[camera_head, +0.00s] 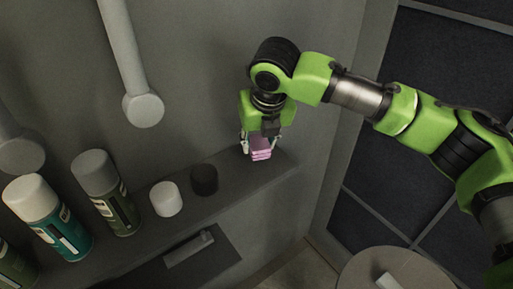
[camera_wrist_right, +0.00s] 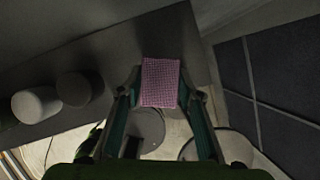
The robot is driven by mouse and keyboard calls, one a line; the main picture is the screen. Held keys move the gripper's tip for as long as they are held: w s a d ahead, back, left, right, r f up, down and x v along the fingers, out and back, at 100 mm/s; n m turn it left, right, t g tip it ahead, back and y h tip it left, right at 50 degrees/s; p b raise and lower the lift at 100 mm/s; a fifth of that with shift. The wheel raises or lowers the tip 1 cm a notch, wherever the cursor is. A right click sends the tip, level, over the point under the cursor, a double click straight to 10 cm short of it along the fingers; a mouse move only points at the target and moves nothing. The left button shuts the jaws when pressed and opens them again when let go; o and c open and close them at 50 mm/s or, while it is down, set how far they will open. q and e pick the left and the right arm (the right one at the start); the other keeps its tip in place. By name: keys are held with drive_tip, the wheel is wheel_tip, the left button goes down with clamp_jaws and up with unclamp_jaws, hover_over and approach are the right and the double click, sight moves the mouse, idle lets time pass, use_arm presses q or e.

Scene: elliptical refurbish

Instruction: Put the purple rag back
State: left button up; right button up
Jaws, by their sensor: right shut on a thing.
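The purple rag (camera_head: 260,153) is a small folded pink-purple cloth in the head view, at the right end of the grey shelf (camera_head: 225,190). My right gripper (camera_head: 261,143) points down from above and is shut on the rag, with one finger on each side. In the right wrist view the rag (camera_wrist_right: 160,82) shows between the fingertips of my right gripper (camera_wrist_right: 161,95), with the dark shelf behind it. I cannot tell whether the rag touches the shelf. My left gripper is not in view.
A black cup-like item (camera_head: 204,179) and a white one (camera_head: 166,199) stand on the shelf left of the rag. Spray cans (camera_head: 106,192) (camera_head: 48,217) stand further left. A round table (camera_head: 350,270) is below right. The shelf's right end is otherwise clear.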

sight(259, 142)
drive_tip(key=shift+w+a+f, duration=0.15)
drive_tip(key=shift+w+f, duration=0.75)
drive_tip(key=shift+f, duration=0.2)
drive_tip(key=p+x, duration=0.2)
drive_tip(key=x, duration=0.1)
drive_tip(key=shift+s+f, duration=0.15)
drive_tip(key=shift+s, duration=0.05)
drive_tip(key=shift+f, duration=0.45)
drive_tip(key=o, duration=1)
drive_tip(key=shift+f, duration=0.1)
drive_tip(key=b+v, duration=0.2)
drive_tip(key=v, duration=0.8)
drive_tip(key=shift+s+r, duration=0.15)
drive_tip(key=shift+r, duration=0.15)
drive_tip(key=shift+v, duration=0.8)
